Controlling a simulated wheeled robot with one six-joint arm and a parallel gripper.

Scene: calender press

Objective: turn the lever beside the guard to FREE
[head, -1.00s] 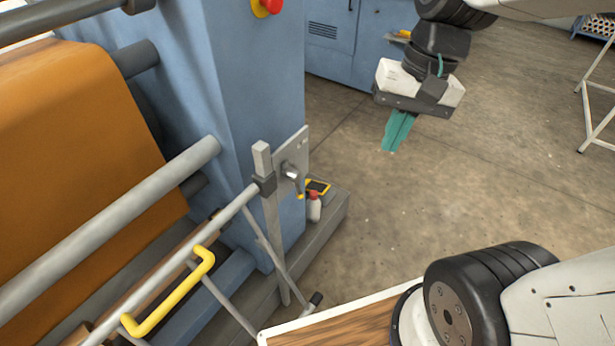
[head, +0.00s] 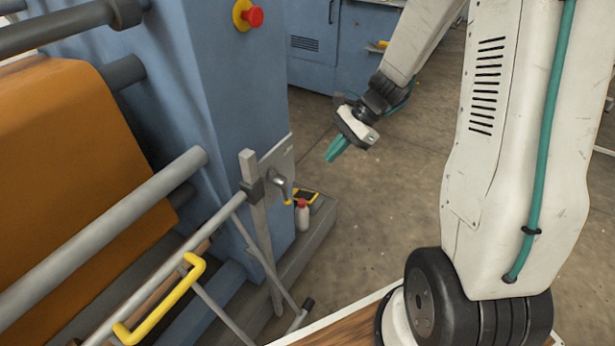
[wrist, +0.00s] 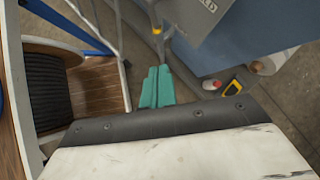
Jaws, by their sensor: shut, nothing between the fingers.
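The lever (head: 279,186) is grey with a yellow tip and sits on a grey plate (head: 284,158) at the post beside the guard. It hangs downward in the head view. In the wrist view the lever (wrist: 155,22) shows at the top centre, beside the plate (wrist: 200,22), whose lettering is cut off to "LD". The guard (head: 215,222) is a grey rail frame with a yellow handle (head: 160,305). My gripper (head: 331,156) has teal fingers, is shut and empty, and is right of the lever, apart from it. Its fingers (wrist: 157,70) point toward the lever in the wrist view.
A white bottle with a red cap (head: 302,215) and a yellow-black device (head: 305,197) sit on the grey ledge (head: 315,232) just below the lever. A red stop button (head: 254,17) is on the blue housing (head: 235,90). Open floor (head: 370,220) lies to the right.

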